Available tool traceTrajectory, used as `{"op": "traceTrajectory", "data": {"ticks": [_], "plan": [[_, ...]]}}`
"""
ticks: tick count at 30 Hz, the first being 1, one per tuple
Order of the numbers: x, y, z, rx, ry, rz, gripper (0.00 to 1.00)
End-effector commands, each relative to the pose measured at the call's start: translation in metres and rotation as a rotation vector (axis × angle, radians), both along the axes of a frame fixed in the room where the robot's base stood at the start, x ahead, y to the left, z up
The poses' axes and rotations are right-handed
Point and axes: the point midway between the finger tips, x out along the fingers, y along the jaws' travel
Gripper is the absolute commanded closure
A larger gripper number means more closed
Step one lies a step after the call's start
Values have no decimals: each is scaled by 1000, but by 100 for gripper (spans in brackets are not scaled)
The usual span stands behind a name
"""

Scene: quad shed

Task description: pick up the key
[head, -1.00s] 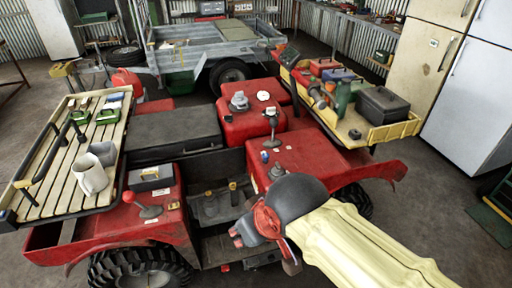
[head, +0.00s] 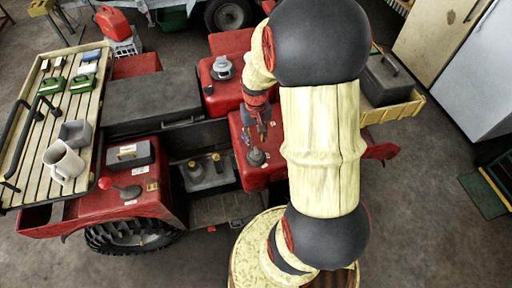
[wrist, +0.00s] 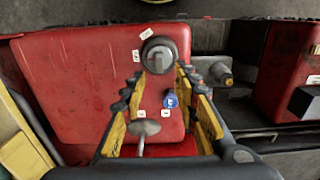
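My gripper (wrist: 160,76) is open above the red vehicle body (wrist: 75,80), with its yellow-padded fingers spread apart. A small blue round-topped piece (wrist: 171,101), which may be the key, shows between the fingers in the wrist view. A round grey switch or cap with a raised grip (wrist: 159,56) lies just past the fingertips. Nothing is clearly held. In the head view my gripper (head: 259,126) points down over the red body, and no key can be made out there. My arm covers part of that body.
A grey round-topped lever (wrist: 145,127) stands near the left finger. Small white labels are around it. A yellow tray (head: 397,109) holding a dark box is at right.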

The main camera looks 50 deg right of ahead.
Motion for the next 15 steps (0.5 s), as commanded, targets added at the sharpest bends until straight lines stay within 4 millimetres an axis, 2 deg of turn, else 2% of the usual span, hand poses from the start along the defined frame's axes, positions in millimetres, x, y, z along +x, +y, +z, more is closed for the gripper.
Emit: {"op": "traceTrajectory", "data": {"ticks": [15], "plan": [[-1, -1, -52, 4, 6, -5, 70]]}}
